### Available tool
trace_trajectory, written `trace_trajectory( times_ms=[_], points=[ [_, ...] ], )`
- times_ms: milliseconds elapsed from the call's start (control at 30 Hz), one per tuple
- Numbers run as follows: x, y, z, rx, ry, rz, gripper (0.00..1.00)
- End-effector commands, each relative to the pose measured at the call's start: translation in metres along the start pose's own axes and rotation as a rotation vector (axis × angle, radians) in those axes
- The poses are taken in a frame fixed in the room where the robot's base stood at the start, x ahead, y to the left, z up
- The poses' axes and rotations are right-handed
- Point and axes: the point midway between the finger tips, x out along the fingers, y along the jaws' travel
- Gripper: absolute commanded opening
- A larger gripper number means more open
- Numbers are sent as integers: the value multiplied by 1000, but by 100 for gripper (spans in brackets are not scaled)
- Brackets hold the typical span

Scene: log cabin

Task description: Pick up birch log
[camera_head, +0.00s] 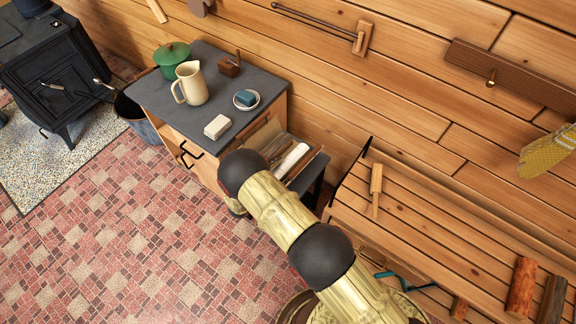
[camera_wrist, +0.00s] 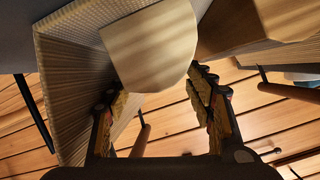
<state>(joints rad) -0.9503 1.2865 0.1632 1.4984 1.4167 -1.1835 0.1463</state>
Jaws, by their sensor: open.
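A white, birch-like log (camera_head: 291,160) lies in an open holder beside the grey-topped cabinet in the head view, partly hidden by my arm. In the wrist view, a pale, rounded piece (camera_wrist: 150,45) sits just beyond and between the fingertips of my gripper (camera_wrist: 160,88); it looks like the end of that log, but I cannot be sure. My gripper is open, with its fingers apart on either side of the piece's near end. Whether they touch it is unclear. In the head view my arm hides the gripper.
A woven, ribbed wall (camera_wrist: 75,75) stands close left of my fingers. The cabinet (camera_head: 225,92) holds a cream jug (camera_head: 191,84) and a green pot (camera_head: 172,58). A slatted bench (camera_head: 440,235) at right bears a reddish-brown log (camera_head: 521,287) and a dark log (camera_head: 551,300).

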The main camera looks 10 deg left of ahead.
Motion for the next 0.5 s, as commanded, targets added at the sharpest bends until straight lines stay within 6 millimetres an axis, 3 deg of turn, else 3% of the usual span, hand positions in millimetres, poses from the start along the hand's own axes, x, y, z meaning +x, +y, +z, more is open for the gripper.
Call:
trace_trajectory(
  times_ms=[200,500],
  points=[
    [27,0,0,1,1,0,53],
    [29,0,0,0,0,-1,52]
  ],
)
